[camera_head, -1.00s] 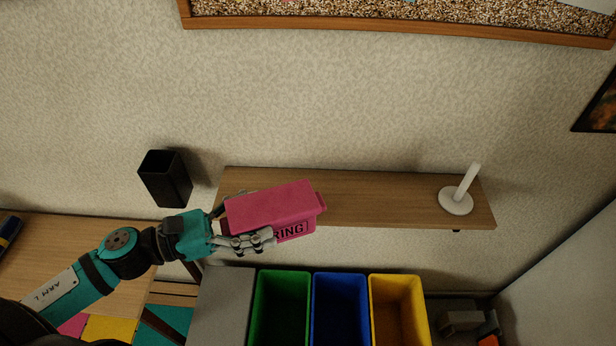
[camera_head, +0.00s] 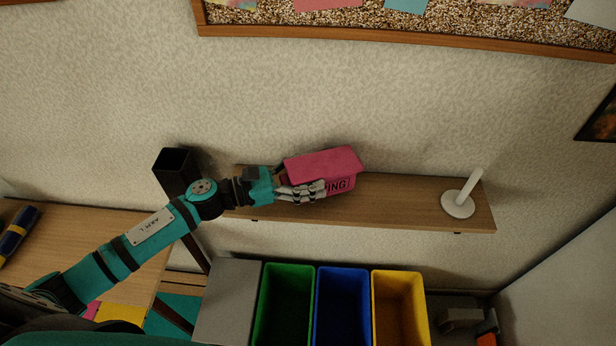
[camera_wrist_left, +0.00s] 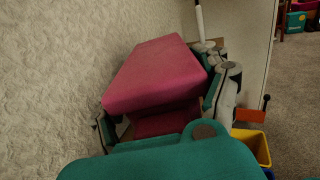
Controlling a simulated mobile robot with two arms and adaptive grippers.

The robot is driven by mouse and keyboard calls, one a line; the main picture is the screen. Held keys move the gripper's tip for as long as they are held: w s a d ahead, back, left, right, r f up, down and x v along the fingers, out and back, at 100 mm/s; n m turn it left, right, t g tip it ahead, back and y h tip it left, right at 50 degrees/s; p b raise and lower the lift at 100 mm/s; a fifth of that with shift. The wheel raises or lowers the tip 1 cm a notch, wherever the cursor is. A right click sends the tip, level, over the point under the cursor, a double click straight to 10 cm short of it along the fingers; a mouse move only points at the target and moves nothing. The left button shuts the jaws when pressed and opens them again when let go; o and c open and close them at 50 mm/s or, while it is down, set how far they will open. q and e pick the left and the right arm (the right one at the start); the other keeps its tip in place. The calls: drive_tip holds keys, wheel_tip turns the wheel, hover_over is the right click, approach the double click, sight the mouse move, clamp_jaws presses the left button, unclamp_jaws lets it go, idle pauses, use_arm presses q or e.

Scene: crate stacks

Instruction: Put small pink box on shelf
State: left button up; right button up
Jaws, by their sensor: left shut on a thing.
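The small pink box (camera_head: 322,166) has dark lettering on its front, of which "ING" shows. My left gripper (camera_head: 304,190) is shut on the box at its left end and front. In the head view the box overlaps the wooden wall shelf (camera_head: 410,205), over its left half; I cannot tell whether it touches the shelf. In the left wrist view the pink box (camera_wrist_left: 150,75) fills the middle, between the grey fingers (camera_wrist_left: 222,90), close to the wall. My right gripper is not in view.
A white holder with an upright post (camera_head: 458,204) stands at the shelf's right end. Between it and the box the shelf is clear. Below are green (camera_head: 287,268), blue (camera_head: 342,270) and yellow (camera_head: 398,274) bins. A black container (camera_head: 174,160) is left of the shelf.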

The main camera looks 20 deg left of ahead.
use_arm(q)
drive_tip(key=shift+f, duration=1.05)
drive_tip(key=shift+f, duration=0.1)
drive_tip(key=o, duration=1.5)
